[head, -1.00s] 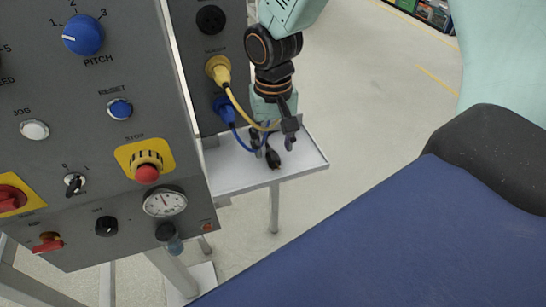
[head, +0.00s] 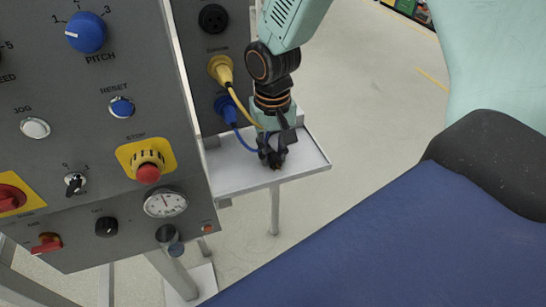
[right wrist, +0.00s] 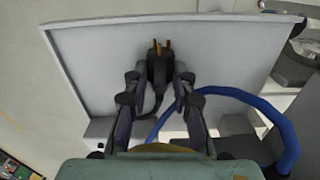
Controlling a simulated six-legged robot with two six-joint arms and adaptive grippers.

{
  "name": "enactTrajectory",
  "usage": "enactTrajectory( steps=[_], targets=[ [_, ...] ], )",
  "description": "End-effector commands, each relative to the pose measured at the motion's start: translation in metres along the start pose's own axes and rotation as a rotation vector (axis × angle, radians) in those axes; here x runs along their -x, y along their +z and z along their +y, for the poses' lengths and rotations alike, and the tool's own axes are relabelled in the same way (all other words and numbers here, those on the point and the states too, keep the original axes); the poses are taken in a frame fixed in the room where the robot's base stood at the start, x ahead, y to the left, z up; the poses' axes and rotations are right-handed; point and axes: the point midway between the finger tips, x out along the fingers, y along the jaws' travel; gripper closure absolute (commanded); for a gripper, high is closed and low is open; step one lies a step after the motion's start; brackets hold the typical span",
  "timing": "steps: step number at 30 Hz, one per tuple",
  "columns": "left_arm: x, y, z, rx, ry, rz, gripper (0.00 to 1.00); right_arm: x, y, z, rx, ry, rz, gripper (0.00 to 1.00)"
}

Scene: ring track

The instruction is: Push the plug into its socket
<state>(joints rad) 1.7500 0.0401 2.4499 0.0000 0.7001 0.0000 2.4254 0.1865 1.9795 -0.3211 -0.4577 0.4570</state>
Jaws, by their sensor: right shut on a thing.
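The black plug (right wrist: 157,72) with brass prongs is at the shelf, its prongs pointing away from my wrist. My right gripper (right wrist: 160,82) has its fingers on both sides of the plug and is shut on it. In the head view the right gripper (head: 272,157) points down at the shelf and hides most of the plug. An empty round black socket (head: 213,18) is high on the grey side panel, above a yellow plug (head: 221,69) and a blue plug (head: 226,107) seated in that panel. My left gripper is not in view.
The pale shelf (head: 311,158) juts out below the side panel. The blue cable (right wrist: 240,92) loops close to my right fingers, and a yellow cable (head: 240,105) hangs beside the arm. A control panel (head: 75,140) with knobs and buttons fills the left. Open floor lies beyond the shelf.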

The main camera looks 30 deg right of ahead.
Motion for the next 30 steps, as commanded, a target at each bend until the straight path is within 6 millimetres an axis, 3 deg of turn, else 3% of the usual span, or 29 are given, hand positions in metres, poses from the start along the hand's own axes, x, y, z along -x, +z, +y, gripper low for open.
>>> enactTrajectory(
  steps=[3,14,24,30],
  targets=[
    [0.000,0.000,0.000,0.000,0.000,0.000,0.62,0.000,0.000,0.000,0.000,0.000,0.000,1.00],
    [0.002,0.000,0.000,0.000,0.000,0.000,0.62,0.006,-0.001,0.000,0.000,0.000,0.002,1.00],
    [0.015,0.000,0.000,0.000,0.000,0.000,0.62,0.069,-0.001,0.000,0.000,-0.001,0.004,1.00],
    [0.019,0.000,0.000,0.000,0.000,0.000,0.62,0.095,-0.001,0.000,-0.001,0.000,0.002,1.00]
  ],
)
